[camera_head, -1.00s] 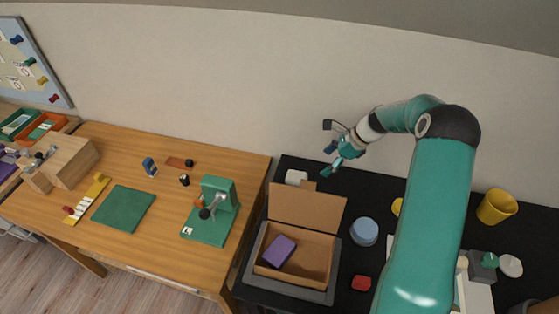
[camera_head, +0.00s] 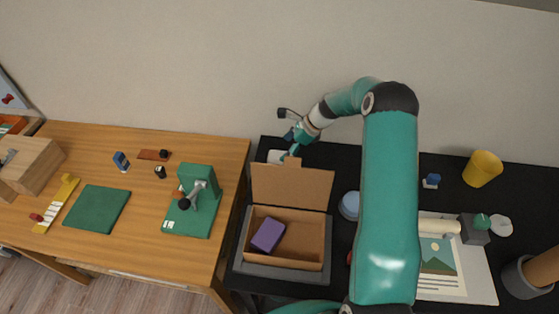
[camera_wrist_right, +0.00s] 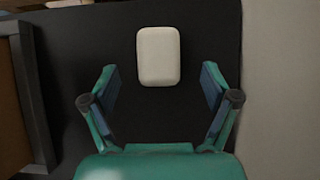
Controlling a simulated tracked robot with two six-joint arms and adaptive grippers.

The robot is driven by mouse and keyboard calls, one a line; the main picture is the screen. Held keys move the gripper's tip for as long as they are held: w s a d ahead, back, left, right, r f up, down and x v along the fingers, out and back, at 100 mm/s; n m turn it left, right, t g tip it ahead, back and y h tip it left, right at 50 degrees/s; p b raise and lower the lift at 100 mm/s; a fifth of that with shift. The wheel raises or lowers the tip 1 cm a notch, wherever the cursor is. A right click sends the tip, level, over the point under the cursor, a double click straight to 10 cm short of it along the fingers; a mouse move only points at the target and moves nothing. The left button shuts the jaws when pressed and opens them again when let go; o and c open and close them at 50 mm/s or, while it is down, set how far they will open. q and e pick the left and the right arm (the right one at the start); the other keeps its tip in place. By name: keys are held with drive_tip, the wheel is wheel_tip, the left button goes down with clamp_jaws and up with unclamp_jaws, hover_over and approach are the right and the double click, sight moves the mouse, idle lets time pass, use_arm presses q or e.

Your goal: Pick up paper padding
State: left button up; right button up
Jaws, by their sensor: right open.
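The paper padding appears to be the white rounded block (camera_head: 275,156) lying on the black table behind the open cardboard box. The right wrist view shows this white block (camera_wrist_right: 159,55) whole, just beyond my fingertips and roughly centred between them. My right gripper (camera_head: 292,143) is above the table close to the block, on its right side in the head view. In the right wrist view my right gripper (camera_wrist_right: 158,88) has its fingers spread wide with nothing between them. My left gripper is not in view.
The open cardboard box (camera_head: 323,229) with a purple block (camera_head: 268,235) inside sits in a grey tray (camera_head: 283,272). A blue round object (camera_head: 349,205) is partly behind my right arm. A yellow cup (camera_head: 482,168) and a printed sheet (camera_head: 470,270) lie to the right.

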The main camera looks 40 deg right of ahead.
sight(279, 155)
drive_tip(key=b+x, duration=0.2)
drive_tip(key=x, duration=0.2)
drive_tip(key=shift+a+f+b, duration=0.1)
drive_tip(key=shift+f+b, duration=0.2)
drive_tip(key=shift+w+a+f, duration=0.15)
drive_tip(key=shift+w+f, duration=0.1)
drive_tip(key=c, duration=1)
